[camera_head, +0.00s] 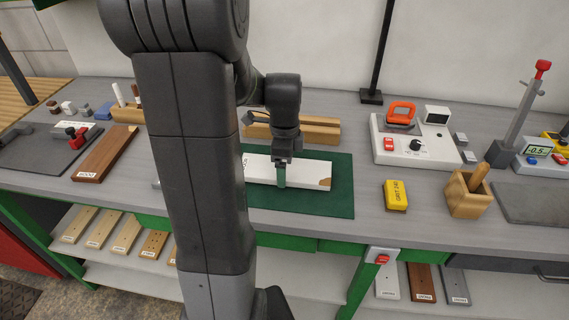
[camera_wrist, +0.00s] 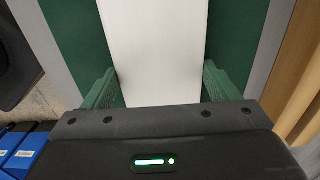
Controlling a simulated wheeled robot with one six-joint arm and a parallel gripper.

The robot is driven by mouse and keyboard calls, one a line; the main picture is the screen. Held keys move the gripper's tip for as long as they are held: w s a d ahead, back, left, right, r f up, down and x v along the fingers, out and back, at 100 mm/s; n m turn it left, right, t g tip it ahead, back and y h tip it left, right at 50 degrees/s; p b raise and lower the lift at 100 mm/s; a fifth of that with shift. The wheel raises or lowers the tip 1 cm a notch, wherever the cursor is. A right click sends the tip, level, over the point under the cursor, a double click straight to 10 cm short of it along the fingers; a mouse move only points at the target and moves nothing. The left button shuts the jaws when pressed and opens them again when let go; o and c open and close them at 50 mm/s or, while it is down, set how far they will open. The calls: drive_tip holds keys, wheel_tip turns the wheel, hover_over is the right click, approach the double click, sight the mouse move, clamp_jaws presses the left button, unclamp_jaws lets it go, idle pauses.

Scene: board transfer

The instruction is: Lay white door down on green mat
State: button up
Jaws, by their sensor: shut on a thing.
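The white door (camera_head: 301,177) is a long flat board with a brown patch at its right corner. It lies over the green mat (camera_head: 335,201) in the middle of the bench; whether it touches the mat fully I cannot tell. My gripper (camera_head: 281,182) points down over the board, its green fingers on either side of it. In the wrist view the white door (camera_wrist: 155,50) runs between the two fingers of my gripper (camera_wrist: 160,88), with the green mat (camera_wrist: 236,40) on both sides. My arm hides the left part of the board and mat in the head view.
A wooden rack (camera_head: 318,130) stands behind the mat. A yellow grit block (camera_head: 396,195), a wooden cup (camera_head: 467,196) and a white soldering station (camera_head: 415,143) are to the right. A brown board (camera_head: 103,154) lies to the left. Lower shelves hold several boards.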

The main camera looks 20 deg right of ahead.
drive_tip(key=shift+f, duration=0.35)
drive_tip(key=o, duration=1.1)
wheel_tip(320, 180, up, 14)
drive_tip(key=shift+f, duration=0.1)
